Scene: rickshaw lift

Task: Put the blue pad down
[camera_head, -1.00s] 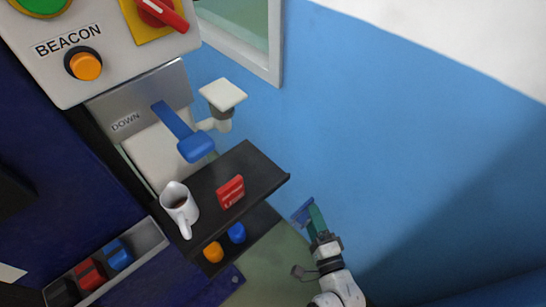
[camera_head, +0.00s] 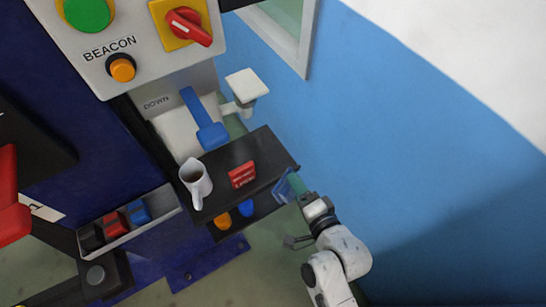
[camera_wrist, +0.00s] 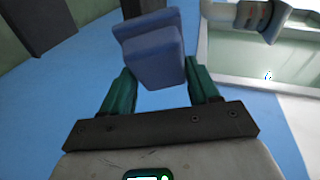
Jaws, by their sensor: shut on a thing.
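The blue pad (camera_wrist: 152,58) fills the space between the green fingers of my gripper (camera_wrist: 160,82) in the wrist view. My gripper is shut on it. In the head view, the blue pad (camera_head: 284,186) shows at the end of my gripper (camera_head: 293,185), close to the right end of the dark shelf (camera_head: 268,150). I cannot tell whether the pad touches the shelf.
A white jug (camera_head: 195,180) and a red box (camera_head: 242,175) stand on the shelf. Below are an orange piece (camera_head: 223,221) and a blue piece (camera_head: 246,208). A blue lever (camera_head: 206,122) is behind. A grey tray (camera_head: 165,207) holds black, red and blue blocks.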

